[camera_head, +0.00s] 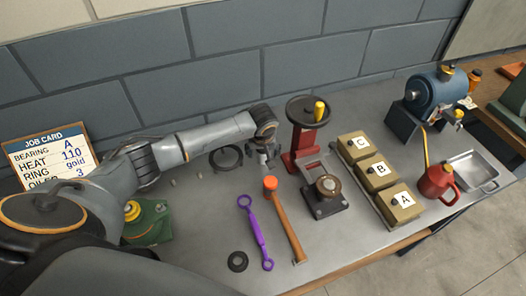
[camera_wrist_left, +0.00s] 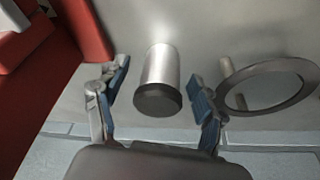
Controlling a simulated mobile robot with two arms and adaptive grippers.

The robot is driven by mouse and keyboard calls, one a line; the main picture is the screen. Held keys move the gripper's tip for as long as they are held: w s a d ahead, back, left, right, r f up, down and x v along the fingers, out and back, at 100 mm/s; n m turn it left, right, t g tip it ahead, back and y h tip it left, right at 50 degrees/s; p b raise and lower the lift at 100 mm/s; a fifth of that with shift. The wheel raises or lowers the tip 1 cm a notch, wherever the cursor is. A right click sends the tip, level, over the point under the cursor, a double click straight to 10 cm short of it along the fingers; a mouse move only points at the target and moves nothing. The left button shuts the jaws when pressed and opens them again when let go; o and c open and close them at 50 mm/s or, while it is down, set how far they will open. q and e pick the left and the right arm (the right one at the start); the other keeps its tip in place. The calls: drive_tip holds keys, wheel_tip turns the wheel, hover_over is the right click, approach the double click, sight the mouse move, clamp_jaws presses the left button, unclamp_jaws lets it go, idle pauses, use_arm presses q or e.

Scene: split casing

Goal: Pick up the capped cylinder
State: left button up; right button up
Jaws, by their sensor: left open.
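The capped cylinder (camera_wrist_left: 158,72) shows in the left wrist view as a bright silver cylinder with a dark cap. It is between the two fingers of my left gripper (camera_wrist_left: 157,100), with a gap on each side. The gripper is open and touches nothing that I can see. In the head view my left gripper (camera_head: 266,158) is low over the back of the bench, left of the red press. There I cannot clearly tell the cylinder from the gripper. My right gripper is not in view.
The red press (camera_head: 305,140) stands close on the right; its red side also fills a corner of the wrist view (camera_wrist_left: 60,80). A dark ring (camera_head: 226,158) lies close on the left. A hammer (camera_head: 284,220) and purple wrench (camera_head: 256,232) lie in front.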

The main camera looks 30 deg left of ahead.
use_arm(q)
drive_tip(key=c, duration=1.4)
drive_tip(key=shift+r, duration=0.15)
